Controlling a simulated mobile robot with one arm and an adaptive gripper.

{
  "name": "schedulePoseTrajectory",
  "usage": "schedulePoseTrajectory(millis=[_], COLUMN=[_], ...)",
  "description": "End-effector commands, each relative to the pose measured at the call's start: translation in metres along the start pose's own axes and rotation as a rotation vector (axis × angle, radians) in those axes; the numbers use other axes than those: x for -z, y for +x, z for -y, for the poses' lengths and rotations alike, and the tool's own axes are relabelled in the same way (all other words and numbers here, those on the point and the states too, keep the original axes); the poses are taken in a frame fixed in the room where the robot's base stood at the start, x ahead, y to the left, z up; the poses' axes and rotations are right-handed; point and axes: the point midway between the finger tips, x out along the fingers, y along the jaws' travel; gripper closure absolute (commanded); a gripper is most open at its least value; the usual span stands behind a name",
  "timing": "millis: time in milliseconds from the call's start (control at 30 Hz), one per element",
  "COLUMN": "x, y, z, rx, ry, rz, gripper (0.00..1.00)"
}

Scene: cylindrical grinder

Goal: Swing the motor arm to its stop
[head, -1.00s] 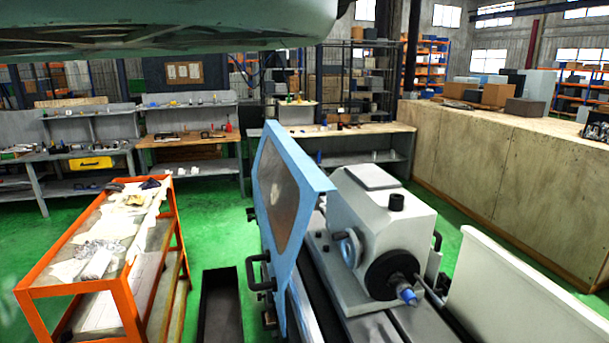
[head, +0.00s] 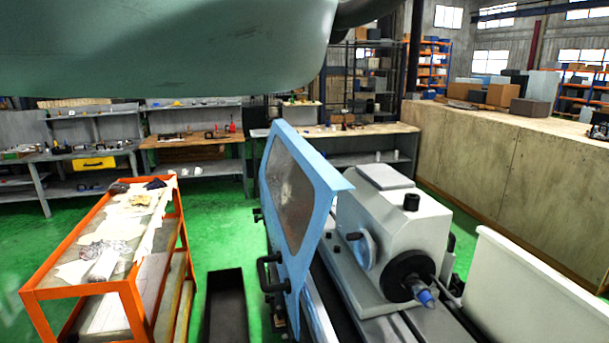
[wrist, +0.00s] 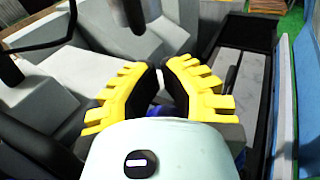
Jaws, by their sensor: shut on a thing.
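My gripper (wrist: 160,78), with yellow fingers and black pads, is in the lower middle of the wrist view. Its pads are close together on a small part between them, mostly hidden, and I cannot make out its shape. A bit of blue shows below the pads. I cannot tell the motor arm apart for certain in either view. The grinder (head: 395,235), a grey-white body with a black round hub and a blue tip (head: 424,297), stands right of centre in the head view. My gripper is not in the head view.
A blue framed door (head: 292,200) with a window and dark handle stands upright left of the grinder. A white panel (head: 525,285) is to its right. An orange cart (head: 125,290) and a dark open bin (head: 225,305) stand to the left, with green floor between.

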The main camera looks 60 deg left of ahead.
Motion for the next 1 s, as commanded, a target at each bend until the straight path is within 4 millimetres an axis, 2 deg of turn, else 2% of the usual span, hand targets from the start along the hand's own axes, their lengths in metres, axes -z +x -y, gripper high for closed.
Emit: schedulePoseTrajectory(millis=[467,567,833,1000], x=[-0.007,0.003,-0.002,0.006], y=[-0.025,-0.031,-0.048,-0.059], z=[0.012,0.013,0.02,0.023], rx=[0.003,-0.001,0.005,0.0], ry=[0.009,0.0,0.009,0.004], rz=[-0.001,-0.009,-0.002,-0.013], gripper=[1.0,1.0,1.0,1.0])
